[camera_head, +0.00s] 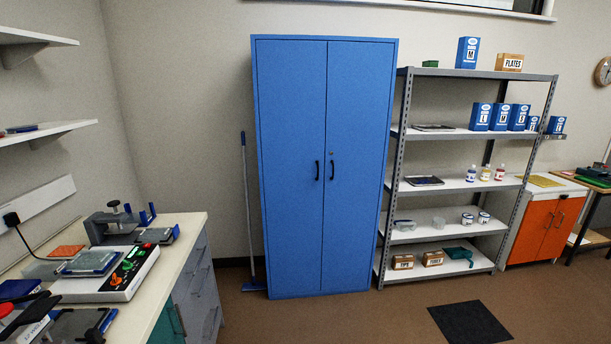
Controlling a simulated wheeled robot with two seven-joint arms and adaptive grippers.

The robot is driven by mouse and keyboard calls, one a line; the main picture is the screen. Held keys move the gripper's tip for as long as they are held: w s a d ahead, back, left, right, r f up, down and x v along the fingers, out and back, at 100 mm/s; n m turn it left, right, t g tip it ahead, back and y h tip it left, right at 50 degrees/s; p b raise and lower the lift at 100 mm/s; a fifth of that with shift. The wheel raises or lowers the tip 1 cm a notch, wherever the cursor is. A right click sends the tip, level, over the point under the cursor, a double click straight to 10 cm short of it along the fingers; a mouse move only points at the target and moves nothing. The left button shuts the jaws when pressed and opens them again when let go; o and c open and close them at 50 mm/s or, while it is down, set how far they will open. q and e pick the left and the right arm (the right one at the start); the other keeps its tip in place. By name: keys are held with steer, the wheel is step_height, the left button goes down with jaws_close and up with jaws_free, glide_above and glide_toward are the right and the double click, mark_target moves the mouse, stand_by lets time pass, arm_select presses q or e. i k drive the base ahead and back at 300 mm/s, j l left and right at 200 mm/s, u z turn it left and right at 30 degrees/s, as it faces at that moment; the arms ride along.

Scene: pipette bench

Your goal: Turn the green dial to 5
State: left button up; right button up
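A white bench device (106,288) stands on the bench at the left, with a dark control panel on its right side. Small green and red-orange controls (127,267) sit along this panel. They are too small to tell which one is the green dial or what number it points to. A clear-topped tray lies on the device. Neither of my grippers can be made out in the head view.
The bench (186,226) also holds a grey clamp stand (110,226) and an orange pad (66,252). Dark and red tools crowd its lower left corner. A blue cabinet (290,150) and a grey shelf rack (455,192) stand beyond. The brown floor is mostly clear.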

mark_target(127, 265)
steer(key=u, duration=1.45)
steer(key=k+z, duration=0.1)
steer(key=z, duration=0.25)
